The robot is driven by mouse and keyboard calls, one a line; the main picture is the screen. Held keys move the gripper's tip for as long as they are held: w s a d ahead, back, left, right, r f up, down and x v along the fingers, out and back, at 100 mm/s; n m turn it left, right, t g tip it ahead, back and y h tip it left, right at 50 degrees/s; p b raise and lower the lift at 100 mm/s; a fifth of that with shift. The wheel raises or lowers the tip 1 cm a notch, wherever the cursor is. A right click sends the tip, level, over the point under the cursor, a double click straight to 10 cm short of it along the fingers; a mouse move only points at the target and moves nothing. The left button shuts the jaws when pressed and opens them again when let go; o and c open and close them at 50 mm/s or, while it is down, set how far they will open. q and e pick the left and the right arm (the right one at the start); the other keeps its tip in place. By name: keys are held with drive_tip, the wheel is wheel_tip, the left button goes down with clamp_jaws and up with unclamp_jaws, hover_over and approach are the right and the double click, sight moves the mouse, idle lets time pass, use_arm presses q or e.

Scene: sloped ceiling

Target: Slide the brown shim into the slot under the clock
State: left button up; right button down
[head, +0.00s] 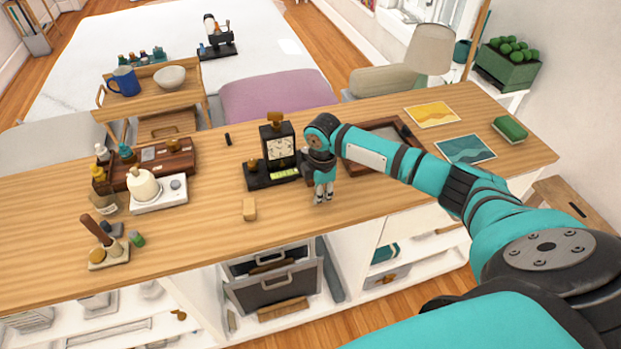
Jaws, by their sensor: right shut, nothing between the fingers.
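The clock (278,148) is a black block with a pale square face, standing upright on a low black base (262,184) on the wooden counter. A yellow-green strip shows below the face; the slot itself is too small to make out. A small tan-brown block (249,209) lies on the counter in front of the base, apart from it; I cannot tell for sure that it is the shim. Small brown pieces also show on top of the clock and at the base's left. My right gripper (323,199) points down just right of the clock base, shut and empty. My left gripper is out of view.
A framed tray (376,163) lies behind my right arm. A wooden case (152,161) and a white device (159,194) stand to the left. The counter's front strip near the tan block is clear.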

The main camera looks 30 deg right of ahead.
drive_tip(key=shift+f+b, duration=0.4)
drive_tip(key=shift+f, duration=0.55)
drive_tip(key=shift+s+f, duration=0.2)
drive_tip(key=shift+s, duration=0.05)
drive_tip(key=shift+a+f, duration=0.1)
drive_tip(key=shift+w+f+b, duration=0.1)
drive_tip(key=shift+b, duration=0.2)
wheel_tip(320, 180, up, 2)
drive_tip(key=p, duration=0.3)
drive_tip(key=shift+s+r+p, duration=0.25)
drive_tip(key=shift+r+p, duration=0.45)
drive_tip(key=shift+s+a+r+p, duration=0.1)
drive_tip(key=shift+s+r+p, duration=0.2)
drive_tip(key=shift+r+p, duration=0.5)
drive_tip(key=shift+s+r+p, duration=0.25)
drive_tip(key=shift+r+p, duration=0.3)
drive_tip(key=shift+p, duration=0.6)
drive_tip(key=shift+s+a+r+p, duration=0.1)
drive_tip(key=shift+s+r+p, duration=0.2)
drive_tip(key=shift+r+p, duration=0.5)
drive_tip(key=shift+f, duration=0.15)
